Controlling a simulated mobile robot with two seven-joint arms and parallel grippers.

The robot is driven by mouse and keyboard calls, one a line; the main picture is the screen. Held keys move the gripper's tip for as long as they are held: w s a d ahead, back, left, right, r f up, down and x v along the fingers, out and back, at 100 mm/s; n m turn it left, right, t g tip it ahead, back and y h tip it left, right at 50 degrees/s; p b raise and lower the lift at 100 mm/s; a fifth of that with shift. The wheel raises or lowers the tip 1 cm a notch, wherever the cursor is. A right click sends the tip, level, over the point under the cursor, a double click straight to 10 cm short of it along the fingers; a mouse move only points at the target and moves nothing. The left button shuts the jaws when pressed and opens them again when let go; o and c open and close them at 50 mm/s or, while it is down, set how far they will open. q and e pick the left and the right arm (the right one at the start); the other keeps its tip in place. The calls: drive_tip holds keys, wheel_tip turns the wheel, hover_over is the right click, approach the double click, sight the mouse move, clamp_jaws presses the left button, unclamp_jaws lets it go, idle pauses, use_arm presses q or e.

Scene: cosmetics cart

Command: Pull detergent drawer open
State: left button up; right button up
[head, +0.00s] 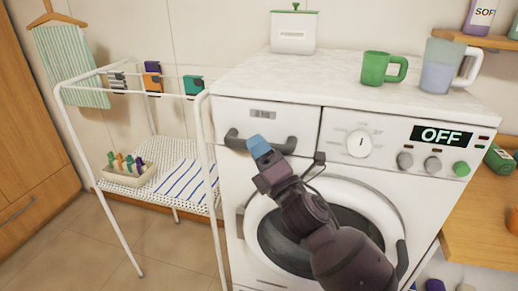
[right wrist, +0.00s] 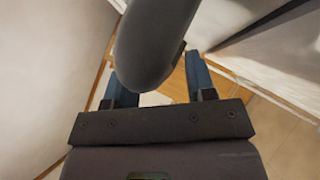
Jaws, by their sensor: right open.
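The detergent drawer (head: 288,119) is the white panel at the upper left of the washing machine's front. It looks flush with the front. Its dark grey bar handle (head: 286,147) runs across the lower part of the panel. My right gripper (head: 258,144) is at the handle, in front of its middle, and hides part of it. In the right wrist view the rounded handle (right wrist: 150,45) shows large between my two blue fingertips, which stand apart on either side. I cannot tell whether they touch it. My left gripper is in neither view.
The washing machine's control panel (head: 388,128) reads OFF, with the round door (head: 375,205) below. A green mug (head: 376,68), a pitcher (head: 440,68) and a white box (head: 293,35) stand on top. A white drying rack (head: 215,190) stands close on the left.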

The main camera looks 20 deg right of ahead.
drive_tip(key=shift+w+r, duration=0.1)
drive_tip(key=shift+w, duration=0.05)
drive_tip(key=shift+c, duration=0.2)
drive_tip(key=c, duration=0.7)
clamp_jaws()
drive_tip(key=shift+a, duration=0.1)
